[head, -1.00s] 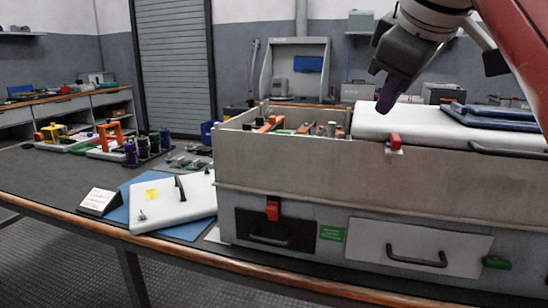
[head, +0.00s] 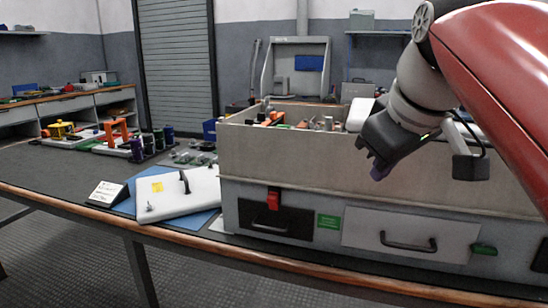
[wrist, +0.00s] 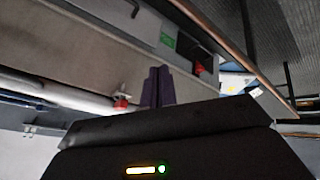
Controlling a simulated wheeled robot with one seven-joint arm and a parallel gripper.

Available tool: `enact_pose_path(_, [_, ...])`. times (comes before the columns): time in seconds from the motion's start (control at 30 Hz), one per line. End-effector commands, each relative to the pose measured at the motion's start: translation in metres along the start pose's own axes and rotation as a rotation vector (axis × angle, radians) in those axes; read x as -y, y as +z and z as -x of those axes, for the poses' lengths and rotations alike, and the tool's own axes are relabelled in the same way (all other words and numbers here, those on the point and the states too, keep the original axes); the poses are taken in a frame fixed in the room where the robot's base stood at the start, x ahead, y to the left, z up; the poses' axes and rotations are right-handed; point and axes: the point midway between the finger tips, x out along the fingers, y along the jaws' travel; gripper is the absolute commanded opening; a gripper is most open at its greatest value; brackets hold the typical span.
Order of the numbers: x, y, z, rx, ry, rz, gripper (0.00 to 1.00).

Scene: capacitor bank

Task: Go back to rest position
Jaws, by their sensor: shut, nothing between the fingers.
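My gripper (head: 376,166) hangs in front of the right part of the capacitor bank cabinet (head: 270,155) in the head view. Its dark purple fingers are together and point down to the left, with nothing between them. In the wrist view the shut fingers (wrist: 157,86) stand up from the dark gripper body, with the cabinet's side behind them. The gripper and my arm hide part of the cabinet's white top cover (head: 360,112) and its right end.
Dark spools (head: 147,143) and orange-handled parts stand farther back. The bench's front strip and the floor look clear.

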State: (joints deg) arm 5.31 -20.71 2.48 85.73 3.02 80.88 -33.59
Motion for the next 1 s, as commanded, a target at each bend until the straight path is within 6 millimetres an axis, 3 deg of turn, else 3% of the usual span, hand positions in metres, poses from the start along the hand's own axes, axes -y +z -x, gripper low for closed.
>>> enact_pose_path(0.17, [0.033,0.053,-0.052,0.034,-0.009,-0.167,0.0])
enact_pose_path(0.4, [0.088,0.147,-0.132,0.078,-0.016,-0.411,0.0])
enact_pose_path(0.53, [0.109,0.184,-0.159,0.094,-0.017,-0.495,0.0])
enact_pose_path(0.7, [0.121,0.205,-0.174,0.102,-0.018,-0.542,0.0])
enact_pose_path(1.0, [0.122,0.206,-0.176,0.104,-0.018,-0.545,0.0])
